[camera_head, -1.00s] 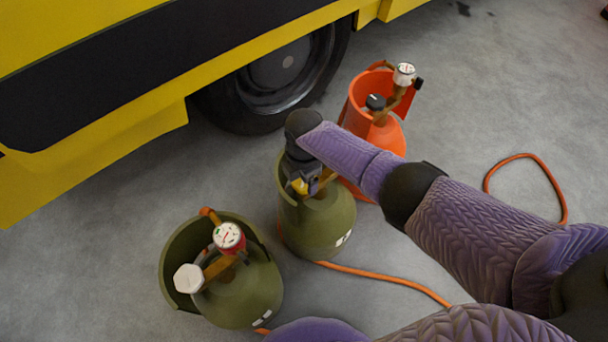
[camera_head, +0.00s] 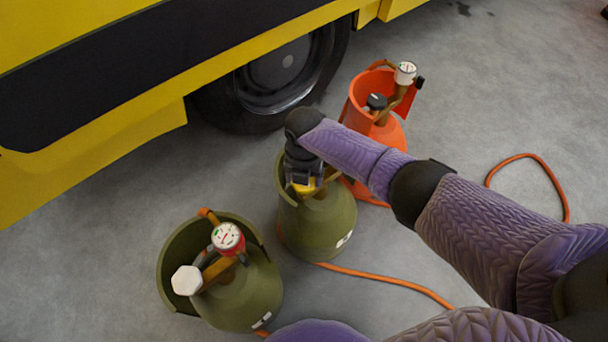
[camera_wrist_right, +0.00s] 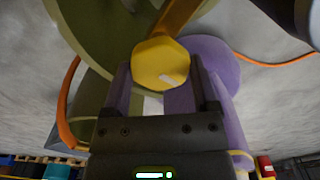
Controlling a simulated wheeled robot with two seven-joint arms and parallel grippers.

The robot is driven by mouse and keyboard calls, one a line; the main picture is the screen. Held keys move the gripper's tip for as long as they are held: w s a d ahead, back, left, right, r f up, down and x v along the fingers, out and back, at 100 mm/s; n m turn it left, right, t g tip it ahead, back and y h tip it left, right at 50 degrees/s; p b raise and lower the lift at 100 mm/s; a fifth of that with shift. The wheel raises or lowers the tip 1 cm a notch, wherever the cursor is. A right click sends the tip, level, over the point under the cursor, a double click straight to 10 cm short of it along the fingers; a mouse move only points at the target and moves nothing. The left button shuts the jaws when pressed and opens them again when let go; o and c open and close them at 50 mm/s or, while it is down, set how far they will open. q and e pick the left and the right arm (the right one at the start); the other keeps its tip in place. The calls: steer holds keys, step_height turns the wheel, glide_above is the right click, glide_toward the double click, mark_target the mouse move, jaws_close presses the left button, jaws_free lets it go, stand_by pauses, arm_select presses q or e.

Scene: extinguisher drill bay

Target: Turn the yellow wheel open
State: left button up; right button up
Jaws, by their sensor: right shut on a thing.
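The yellow wheel (camera_head: 305,187) sits on the valve of the middle olive-green cylinder (camera_head: 318,225). My right gripper (camera_head: 303,178) comes down on it from above and hides part of it. In the right wrist view the wheel (camera_wrist_right: 160,64) is a yellow knob with flat sides, between the two fingers of my right gripper (camera_wrist_right: 163,80). The gripper is shut on it. The cylinder stands upright. My left gripper does not show.
A second olive cylinder (camera_head: 245,290) with a white knob (camera_head: 187,280) and a gauge (camera_head: 228,238) stands at front left. An orange cylinder (camera_head: 390,132) stands behind my right arm. Orange hoses (camera_head: 390,284) lie on the floor. A yellow vehicle (camera_head: 100,165) is at the back left.

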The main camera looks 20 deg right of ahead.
steer(key=shift+a+n, duration=0.1)
steer(key=shift+n, duration=0.4)
steer(key=o, duration=1.1)
arm_select(q)
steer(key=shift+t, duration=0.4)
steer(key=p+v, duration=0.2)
steer(key=p, duration=0.1)
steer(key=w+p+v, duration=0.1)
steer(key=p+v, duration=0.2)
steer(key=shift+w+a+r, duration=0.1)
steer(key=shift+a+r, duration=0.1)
arm_select(e)
step_height(320, 180, up, 10)
steer(key=shift+f, duration=0.1)
